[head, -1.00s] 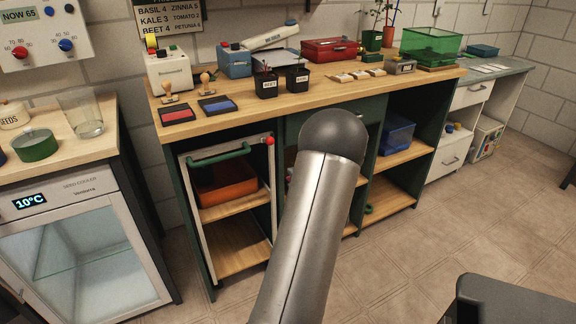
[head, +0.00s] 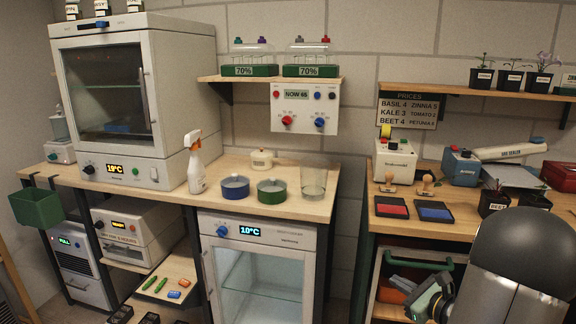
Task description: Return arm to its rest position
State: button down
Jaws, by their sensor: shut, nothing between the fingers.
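My arm (head: 505,270) is at the lower right of the head view, a grey link with a dark rounded joint in front of the right-hand bench. My gripper (head: 432,300) shows partly beside the arm, low in front of that bench. Its fingers are small and partly hidden, but no object shows in them.
The right-hand wooden bench (head: 440,226) carries red and blue ink pads, stamps and pots. The left bench (head: 120,176) holds a white oven cabinet (head: 125,90), a spray bottle (head: 196,165), two round tins and a glass. A glass-door cooler (head: 262,270) stands below. A green bin (head: 37,208) hangs at the left edge.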

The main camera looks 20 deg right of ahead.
jog(key=a+r+n+g+y+p, duration=0.4)
jog(key=a+n, duration=0.3)
jog(key=a, duration=0.6)
jog(key=a+r+n+g+y+p, duration=0.2)
jog(key=a+r+n+g+y, duration=0.25)
jog(key=a, duration=0.85)
jog(key=s+a+r+n+g+h+p, duration=0.3)
jog(key=s+a+n+h+p, duration=0.1)
jog(key=n, duration=0.6)
jog(key=s+a+r+n+g+h+p, duration=0.4)
jog(key=s+a+n+h, duration=0.1)
jog(key=s+n, duration=0.4)
jog(key=shift+a+n+h, duration=0.35)
jog(key=shift+a+n, duration=0.5)
jog(key=shift+n, duration=0.1)
jog(key=shift+s+r, duration=0.1)
